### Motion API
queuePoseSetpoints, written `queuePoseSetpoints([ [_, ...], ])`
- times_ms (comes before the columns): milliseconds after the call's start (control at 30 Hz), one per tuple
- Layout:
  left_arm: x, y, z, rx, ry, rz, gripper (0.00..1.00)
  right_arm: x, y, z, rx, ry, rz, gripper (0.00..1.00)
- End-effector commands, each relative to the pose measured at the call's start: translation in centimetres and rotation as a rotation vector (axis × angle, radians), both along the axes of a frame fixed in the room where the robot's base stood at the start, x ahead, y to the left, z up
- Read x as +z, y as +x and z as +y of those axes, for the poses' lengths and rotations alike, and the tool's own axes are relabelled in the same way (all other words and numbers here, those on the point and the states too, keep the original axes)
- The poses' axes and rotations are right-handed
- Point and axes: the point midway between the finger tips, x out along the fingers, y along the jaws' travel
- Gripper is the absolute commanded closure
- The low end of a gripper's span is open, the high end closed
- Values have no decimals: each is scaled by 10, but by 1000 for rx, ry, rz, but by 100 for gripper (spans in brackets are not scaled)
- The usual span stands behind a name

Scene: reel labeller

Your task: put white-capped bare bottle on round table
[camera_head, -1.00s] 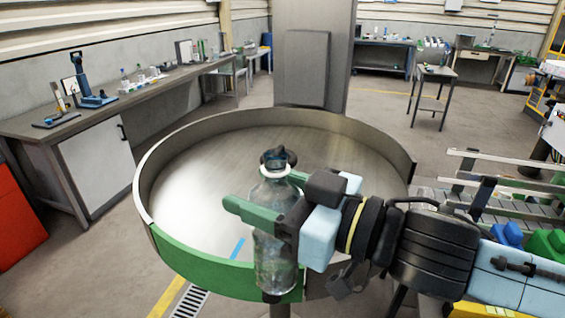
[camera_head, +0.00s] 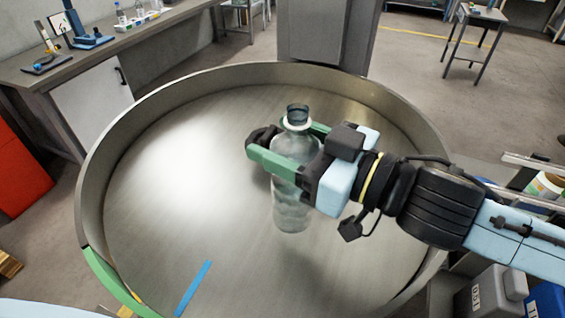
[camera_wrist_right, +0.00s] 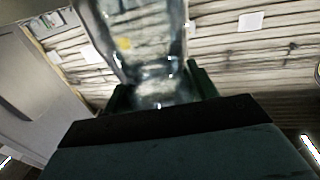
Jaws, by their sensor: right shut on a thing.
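A clear bare bottle (camera_head: 292,210) stands upright in my right gripper (camera_head: 268,152). Its neck has a white ring with a dark, see-through top; I see no label. The right gripper is shut around the upper body of the bottle, with green fingers on either side. The bottle also fills the top middle of the right wrist view (camera_wrist_right: 145,40). The round table (camera_head: 150,215) is a wide metal disc with a raised rim. The bottle is over its middle right; I cannot tell whether its base touches the surface. My left gripper is not in view.
The table top is otherwise empty, with a blue strip (camera_head: 194,288) near its front and a green rim section (camera_head: 112,285) at front left. A grey column (camera_head: 325,38) stands behind it. A workbench (camera_head: 110,50) is at the far left. Containers (camera_head: 492,292) stand at lower right.

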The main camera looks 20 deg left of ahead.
Motion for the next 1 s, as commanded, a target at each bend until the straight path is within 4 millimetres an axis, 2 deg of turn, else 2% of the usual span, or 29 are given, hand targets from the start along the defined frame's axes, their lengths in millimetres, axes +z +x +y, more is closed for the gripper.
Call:
queuePoseSetpoints([
  [100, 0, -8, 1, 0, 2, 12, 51, -17, 0, 0, 0, 2, 0, 100],
  [233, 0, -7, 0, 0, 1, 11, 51, -25, 0, 0, 0, 3, -3, 100],
  [533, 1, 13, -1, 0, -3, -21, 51, -61, 0, 0, 0, 2, -1, 100],
  [933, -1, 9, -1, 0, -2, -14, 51, -65, 0, 0, 1, 3, -4, 100],
  [967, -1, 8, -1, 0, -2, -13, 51, -67, 0, 0, 0, 1, -2, 41],
  [1000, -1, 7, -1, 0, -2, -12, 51, -67, 0, 0, 0, 0, -3, 36],
])
